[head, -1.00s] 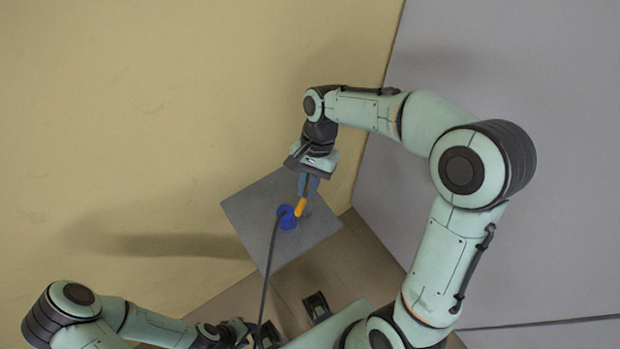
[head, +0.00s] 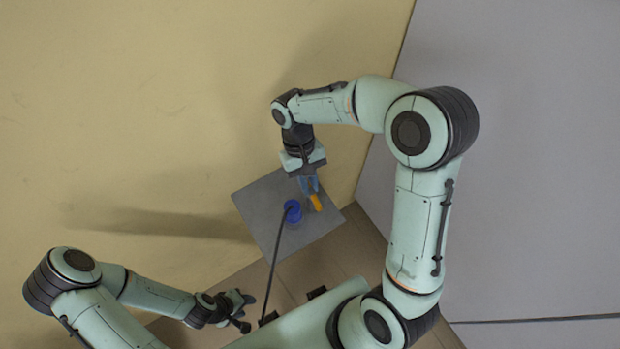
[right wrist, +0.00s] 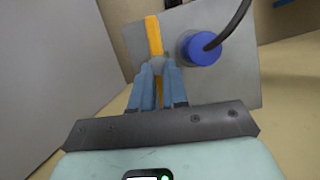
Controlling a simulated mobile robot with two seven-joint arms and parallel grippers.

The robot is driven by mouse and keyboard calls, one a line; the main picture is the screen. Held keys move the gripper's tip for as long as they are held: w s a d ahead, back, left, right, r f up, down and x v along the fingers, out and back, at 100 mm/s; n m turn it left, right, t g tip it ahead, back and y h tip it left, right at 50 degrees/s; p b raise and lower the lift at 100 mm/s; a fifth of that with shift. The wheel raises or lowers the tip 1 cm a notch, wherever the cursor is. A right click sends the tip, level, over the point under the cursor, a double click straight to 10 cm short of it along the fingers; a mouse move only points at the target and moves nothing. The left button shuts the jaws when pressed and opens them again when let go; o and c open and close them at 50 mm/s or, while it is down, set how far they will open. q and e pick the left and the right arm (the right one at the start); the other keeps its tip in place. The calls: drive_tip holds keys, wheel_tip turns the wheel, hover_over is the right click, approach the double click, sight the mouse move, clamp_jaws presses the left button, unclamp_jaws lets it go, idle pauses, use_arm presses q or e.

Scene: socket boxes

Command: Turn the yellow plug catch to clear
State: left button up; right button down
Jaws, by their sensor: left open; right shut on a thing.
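The yellow catch (head: 316,202) is an orange-yellow bar on a grey panel (head: 262,226), close to the blue plug (head: 293,211). In the head view its visible end points down and right, away from the plug. In the right wrist view the catch (right wrist: 153,36) stands nearly upright, left of the plug (right wrist: 202,48), with a gap between them. My right gripper (right wrist: 158,66) has its blue fingers shut on the catch at its pivot end; the fingers hide part of it. My left gripper (head: 243,309) is open, low in the head view, away from the panel.
A dark cable (head: 272,269) runs from the plug down past my left gripper. A yellowish wall (head: 120,120) lies at left and a grey surface (head: 540,170) at right. Brown floor (head: 345,245) shows beside the panel.

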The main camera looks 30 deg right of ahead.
use_arm(q)
drive_tip(key=shift+w+r, duration=0.2)
drive_tip(key=shift+r, duration=0.05)
use_arm(e)
drive_tip(key=shift+w+a+r+n+h, duration=0.1)
drive_tip(key=shift+n+h, duration=0.2)
drive_tip(key=shift+n, duration=0.6)
drive_tip(key=c, duration=1.1)
unclamp_jaws()
drive_tip(key=shift+c, duration=0.2)
use_arm(q)
drive_tip(key=w+r+p, duration=0.2)
drive_tip(key=w+r, duration=0.1)
drive_tip(key=shift+w+r+p, duration=0.1)
drive_tip(key=shift+w+p, duration=0.15)
drive_tip(key=shift+p, duration=0.05)
use_arm(e)
wheel_tip(320, 180, up, 20)
